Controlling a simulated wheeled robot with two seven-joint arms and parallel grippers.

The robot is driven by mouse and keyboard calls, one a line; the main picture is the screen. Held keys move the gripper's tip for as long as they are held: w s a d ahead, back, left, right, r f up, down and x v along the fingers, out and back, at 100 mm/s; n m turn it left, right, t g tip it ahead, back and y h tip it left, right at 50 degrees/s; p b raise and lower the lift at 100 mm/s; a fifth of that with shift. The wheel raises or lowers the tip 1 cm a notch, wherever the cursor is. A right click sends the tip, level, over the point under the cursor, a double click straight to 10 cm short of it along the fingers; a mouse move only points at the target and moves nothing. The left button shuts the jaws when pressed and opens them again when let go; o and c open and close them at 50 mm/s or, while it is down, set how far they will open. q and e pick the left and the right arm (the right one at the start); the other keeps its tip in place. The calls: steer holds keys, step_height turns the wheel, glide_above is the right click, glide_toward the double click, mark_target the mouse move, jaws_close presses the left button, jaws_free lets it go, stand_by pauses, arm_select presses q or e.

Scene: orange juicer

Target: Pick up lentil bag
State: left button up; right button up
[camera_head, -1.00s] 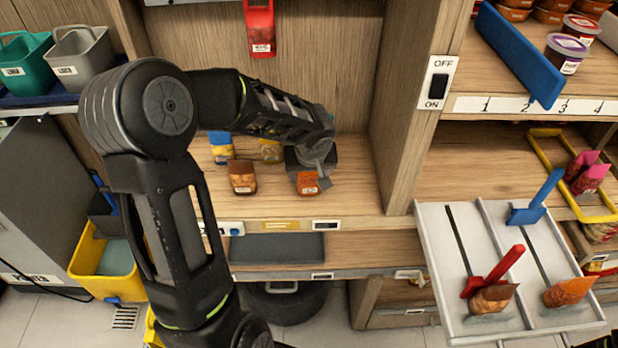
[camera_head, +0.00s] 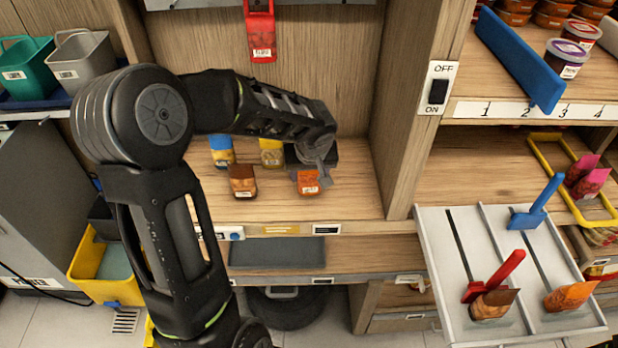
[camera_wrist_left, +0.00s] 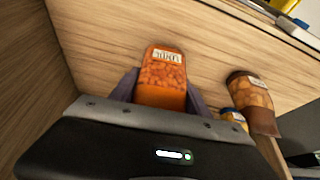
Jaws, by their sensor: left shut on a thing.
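An orange bag (camera_head: 308,183) with a white label stands on the wooden shelf (camera_head: 350,200) in the head view. I take it to be the lentil bag. My left gripper (camera_head: 318,172) is at this bag. In the left wrist view the orange bag (camera_wrist_left: 163,82) sits between the two fingers of my left gripper (camera_wrist_left: 160,95), which are shut on it. The wrist housing hides its lower end. I cannot tell whether the bag still touches the shelf. My right gripper does not show.
A brown bag (camera_head: 242,181), a blue-topped bag (camera_head: 221,150) and a yellow bag (camera_head: 271,152) stand close by on the shelf. A red bag (camera_head: 261,35) hangs above. The wooden side wall (camera_head: 400,150) bounds the right. A slotted tray (camera_head: 480,235) is beyond it.

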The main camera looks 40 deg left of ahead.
arm_select(q)
step_height(320, 180, up, 8)
steer(key=shift+r, duration=0.1)
stand_by(0.7)
